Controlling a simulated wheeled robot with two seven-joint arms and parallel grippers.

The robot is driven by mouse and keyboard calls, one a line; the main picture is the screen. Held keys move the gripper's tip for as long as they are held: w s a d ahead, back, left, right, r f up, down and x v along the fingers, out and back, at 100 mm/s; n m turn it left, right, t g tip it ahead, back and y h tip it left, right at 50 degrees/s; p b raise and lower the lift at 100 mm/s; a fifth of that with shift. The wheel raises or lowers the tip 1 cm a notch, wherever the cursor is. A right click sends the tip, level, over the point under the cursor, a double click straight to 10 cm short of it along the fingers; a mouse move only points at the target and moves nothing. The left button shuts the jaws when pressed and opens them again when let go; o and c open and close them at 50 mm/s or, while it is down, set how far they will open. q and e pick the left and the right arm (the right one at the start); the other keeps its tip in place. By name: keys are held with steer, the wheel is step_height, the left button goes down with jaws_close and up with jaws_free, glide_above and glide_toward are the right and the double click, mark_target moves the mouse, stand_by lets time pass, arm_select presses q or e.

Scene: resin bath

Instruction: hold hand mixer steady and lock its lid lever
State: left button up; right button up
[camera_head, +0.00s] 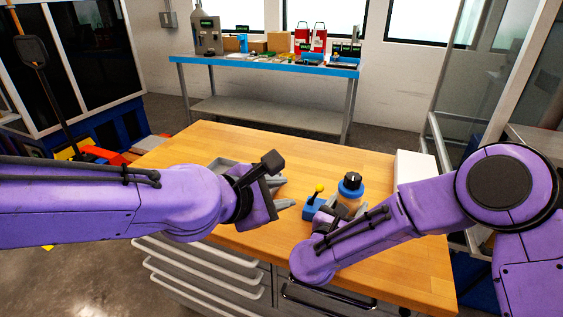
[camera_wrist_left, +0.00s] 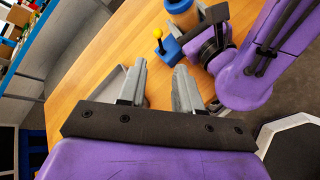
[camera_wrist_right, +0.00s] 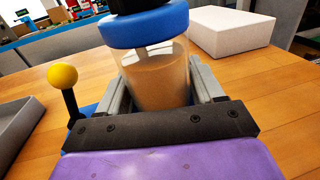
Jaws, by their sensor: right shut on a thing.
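The hand mixer (camera_head: 351,186) stands upright on the wooden table, with a dark top, a blue collar and a clear body with tan contents. It also shows in the right wrist view (camera_wrist_right: 155,75). Its lever (camera_head: 315,194) is a black rod with a yellow ball, standing up at the left of the mixer over a blue base; it shows too in the right wrist view (camera_wrist_right: 64,88). My right gripper (camera_wrist_right: 160,85) is shut on the mixer's body, one finger each side. My left gripper (camera_head: 283,191) is open and empty, left of the lever, its fingers pointing toward it.
A grey tray (camera_head: 222,165) lies on the table (camera_head: 300,152) behind my left arm. A white box (camera_head: 414,170) stands at the table's right side. A blue-edged bench (camera_head: 262,66) with several items stands at the back. The table's middle back is clear.

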arm_select(q)
step_height(320, 180, down, 3)
steer(key=d+g+h, duration=0.2)
steer(key=n+h, duration=0.4)
steer(key=h, duration=0.2)
glide_toward(316, 193)
steer(key=a, duration=0.1)
steer(key=s+a+r, duration=0.1)
steer(key=shift+s+a+r, duration=0.15)
steer(key=shift+s+a, duration=0.05)
steer(key=shift+a, duration=0.05)
steer(key=shift+w+d, duration=0.1)
steer(key=shift+w, duration=0.05)
steer(key=x, duration=1.1)
steer(key=shift+w+d, duration=0.1)
steer(key=shift+d, duration=0.25)
jaws_close()
